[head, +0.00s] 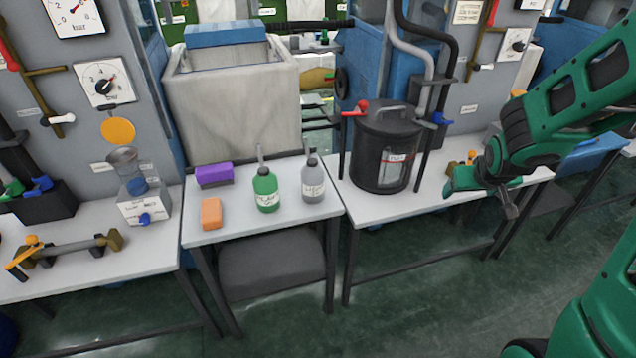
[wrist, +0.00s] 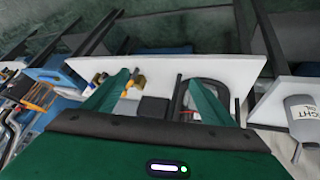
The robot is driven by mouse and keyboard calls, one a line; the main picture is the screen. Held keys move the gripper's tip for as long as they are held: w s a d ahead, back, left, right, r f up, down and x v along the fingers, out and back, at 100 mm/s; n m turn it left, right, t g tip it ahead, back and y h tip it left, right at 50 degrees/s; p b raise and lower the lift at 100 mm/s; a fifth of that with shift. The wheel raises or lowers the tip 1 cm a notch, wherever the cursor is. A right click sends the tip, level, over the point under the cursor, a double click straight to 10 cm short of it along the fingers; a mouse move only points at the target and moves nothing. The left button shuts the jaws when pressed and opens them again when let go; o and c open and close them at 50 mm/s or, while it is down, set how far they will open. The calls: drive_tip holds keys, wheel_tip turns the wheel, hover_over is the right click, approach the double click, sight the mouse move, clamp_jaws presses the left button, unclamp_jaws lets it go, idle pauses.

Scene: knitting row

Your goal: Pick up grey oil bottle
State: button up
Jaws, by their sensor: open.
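The grey oil bottle (head: 313,184) stands upright on the small middle table, with a pale label and a thin spout. Part of it shows at the right edge of the wrist view (wrist: 303,118). A green bottle (head: 266,190) stands just left of it in the head view. My gripper (head: 480,195) is open and empty, well to the right of the grey bottle, over the right-hand table. Its two green fingers (wrist: 161,84) are spread apart in the wrist view.
A purple block (head: 214,175) and an orange block (head: 211,213) lie on the middle table (head: 290,224). A black lidded pot (head: 383,150) with hoses stands between my gripper and the bottles. Small brass parts (head: 460,164) lie near my gripper. A large grey basin (head: 235,110) is behind.

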drive_tip(key=w+a+f+n+t+y, duration=0.1)
drive_tip(key=w+a+f+n+t, duration=0.15)
drive_tip(key=w+a, duration=0.35)
drive_tip(key=n+t+y, duration=0.3)
drive_tip(key=t+y, duration=0.2)
drive_tip(key=y, duration=0.1)
approach(317, 188)
drive_tip(key=w+d+f, duration=0.3)
drive_tip(key=w+d, duration=0.5)
drive_tip(key=d, duration=0.1)
drive_tip(key=s+a+t+y, duration=0.25)
drive_tip(key=s+a, duration=0.25)
drive_tip(key=a, duration=0.4)
drive_tip(key=shift+y, duration=0.35)
drive_tip(key=x, duration=0.5)
drive_tip(key=shift+w+a, duration=0.15)
drive_tip(key=shift+w, duration=0.15)
drive_tip(key=shift+f+x, duration=0.2)
drive_tip(key=shift+x, duration=2.3)
drive_tip(key=shift+w, duration=0.1)
drive_tip(key=c, duration=1.4)
